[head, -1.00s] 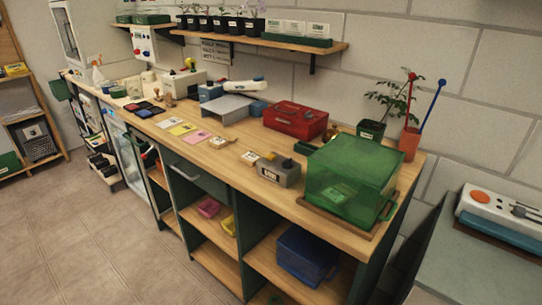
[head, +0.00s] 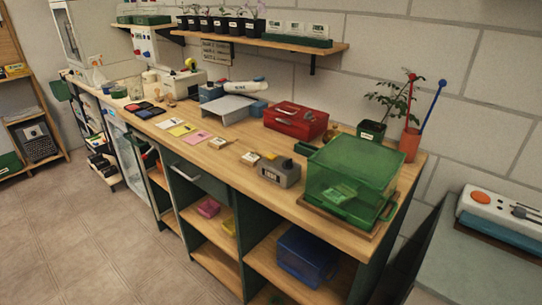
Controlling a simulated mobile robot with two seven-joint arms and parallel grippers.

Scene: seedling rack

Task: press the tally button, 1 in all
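Neither of my grippers shows in the head view.
The green clear box (head: 352,168) stands on a wooden base at the bench's right end. A red case (head: 296,121), a potted plant (head: 371,131) and an orange pot with rods (head: 409,145) stand behind. Small cards (head: 217,143) lie left. The floor (head: 90,230) in front is clear.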

